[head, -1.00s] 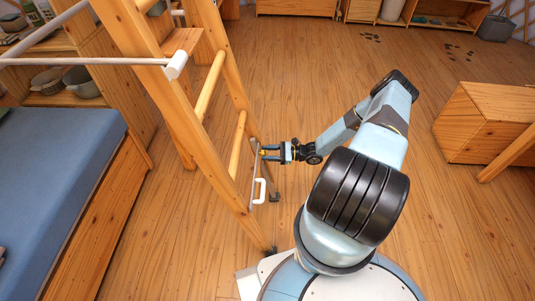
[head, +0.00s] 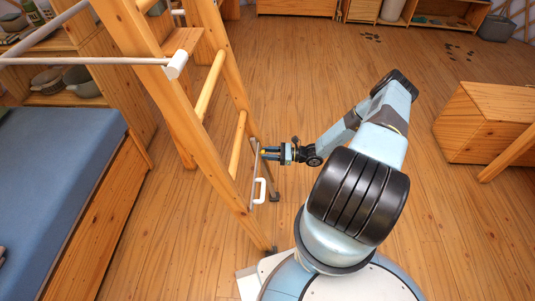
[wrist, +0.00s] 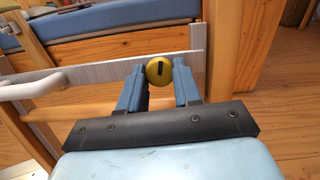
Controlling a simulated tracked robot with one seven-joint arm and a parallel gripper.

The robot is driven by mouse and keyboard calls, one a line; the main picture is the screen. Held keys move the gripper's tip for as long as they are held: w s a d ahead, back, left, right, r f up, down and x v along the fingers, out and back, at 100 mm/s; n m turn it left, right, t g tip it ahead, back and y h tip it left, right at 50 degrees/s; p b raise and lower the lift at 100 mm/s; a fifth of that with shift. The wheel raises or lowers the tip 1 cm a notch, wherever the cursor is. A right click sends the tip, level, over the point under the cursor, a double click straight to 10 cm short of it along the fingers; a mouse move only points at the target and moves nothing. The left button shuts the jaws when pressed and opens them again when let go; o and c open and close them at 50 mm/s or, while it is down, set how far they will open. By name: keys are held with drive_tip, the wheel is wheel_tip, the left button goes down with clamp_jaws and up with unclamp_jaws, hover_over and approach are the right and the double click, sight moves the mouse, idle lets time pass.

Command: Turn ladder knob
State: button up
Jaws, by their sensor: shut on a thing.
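The wooden ladder (head: 180,105) stands left of centre in the head view. A grey metal strip (wrist: 100,76) runs across it low down, with the yellow round knob (wrist: 159,71) at one end. My gripper (head: 266,153) is at the strip's far end in the head view. In the wrist view my gripper's blue fingers (wrist: 158,84) stand on both sides of the knob and are shut on it. The knob is mostly hidden in the head view.
A white handle (head: 259,190) sits on the strip near the ladder's foot. A bed with a blue mattress (head: 60,190) is left of the ladder. A wooden box (head: 485,120) stands at the right. The floor (head: 440,235) between is clear.

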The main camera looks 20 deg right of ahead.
drive_tip(key=m, duration=0.2)
drive_tip(key=m+t, duration=0.1)
drive_tip(key=m, duration=0.2)
drive_tip(key=shift+w+d+r+m+h, duration=0.1)
drive_tip(key=shift+w+d+m+h, duration=0.05)
drive_tip(key=shift+m+h, duration=0.15)
drive_tip(key=m+t, duration=0.1)
drive_tip(key=m, duration=0.3)
drive_tip(key=shift+h, duration=0.4)
drive_tip(key=m+h, duration=0.1)
drive_tip(key=m, duration=0.4)
drive_tip(key=shift+t, duration=0.4)
drive_tip(key=shift+m+h, duration=0.5)
drive_tip(key=shift+m, duration=1.1)
drive_tip(key=shift+d, duration=0.1)
drive_tip(key=o, duration=1.1)
drive_tip(key=shift+s+a, duration=0.2)
drive_tip(key=shift+c, duration=0.2)
drive_tip(key=v, duration=1.3)
drive_tip(key=shift+d, duration=0.45)
